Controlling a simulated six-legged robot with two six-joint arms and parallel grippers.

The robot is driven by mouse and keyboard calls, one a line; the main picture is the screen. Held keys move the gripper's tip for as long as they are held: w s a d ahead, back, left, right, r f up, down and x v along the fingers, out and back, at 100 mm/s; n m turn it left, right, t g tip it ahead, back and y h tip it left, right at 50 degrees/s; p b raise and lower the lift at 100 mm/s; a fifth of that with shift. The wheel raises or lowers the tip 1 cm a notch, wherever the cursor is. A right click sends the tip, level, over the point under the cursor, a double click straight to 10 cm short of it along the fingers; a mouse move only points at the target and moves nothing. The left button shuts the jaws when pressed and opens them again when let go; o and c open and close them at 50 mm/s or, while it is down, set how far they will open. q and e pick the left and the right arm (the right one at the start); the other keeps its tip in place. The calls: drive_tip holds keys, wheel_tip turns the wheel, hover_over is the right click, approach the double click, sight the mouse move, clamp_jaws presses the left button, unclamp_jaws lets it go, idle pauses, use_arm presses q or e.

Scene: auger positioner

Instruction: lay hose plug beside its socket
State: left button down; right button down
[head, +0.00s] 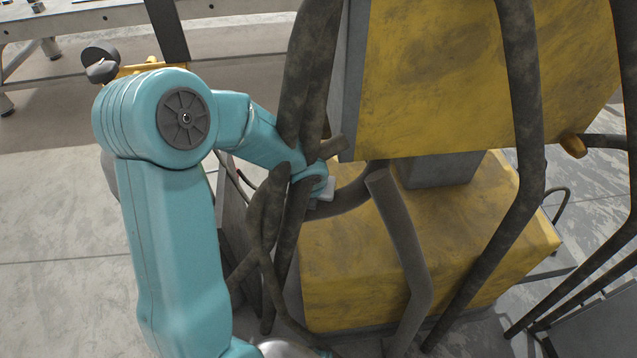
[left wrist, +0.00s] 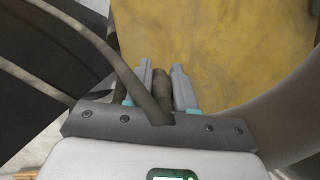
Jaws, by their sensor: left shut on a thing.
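My left gripper (left wrist: 163,76) is shut on a dark brown hose plug (left wrist: 161,90), which stands between the two grey fingers in the left wrist view. The plug's blunt end points away from the wrist, towards a scuffed yellow surface. In the head view my teal left arm reaches in from the left, and the gripper (head: 322,190) is mostly hidden behind dark hoses. A short brown stub (head: 332,147) shows just above it; I cannot tell if it is the held plug. I cannot make out the socket. My right gripper is not in view.
A worn yellow machine housing (head: 440,75) stands above a yellow base block (head: 430,245). Thick dark hoses (head: 309,70) hang close around the left wrist. A bent brown pipe (head: 403,250) rises in front of the base. Concrete floor (head: 60,240) is clear at left.

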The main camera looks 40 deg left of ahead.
use_arm(q)
drive_tip(key=shift+w+a+r, duration=0.1)
drive_tip(key=shift+w+a, duration=0.15)
drive_tip(key=shift+w, duration=0.05)
drive_tip(key=w+a, duration=0.1)
drive_tip(key=w+p, duration=0.1)
drive_tip(key=shift+w+a, duration=0.35)
drive_tip(key=shift+w+a+f, duration=0.2)
drive_tip(key=shift+w+f, duration=0.1)
drive_tip(key=shift+f, duration=0.35)
drive_tip(key=shift+f+b, duration=0.3)
drive_tip(key=shift+b, duration=0.05)
drive_tip(key=shift+s+r, duration=0.1)
drive_tip(key=shift+f, duration=0.2)
drive_tip(key=c, duration=1)
unclamp_jaws()
drive_tip(key=shift+o, duration=0.2)
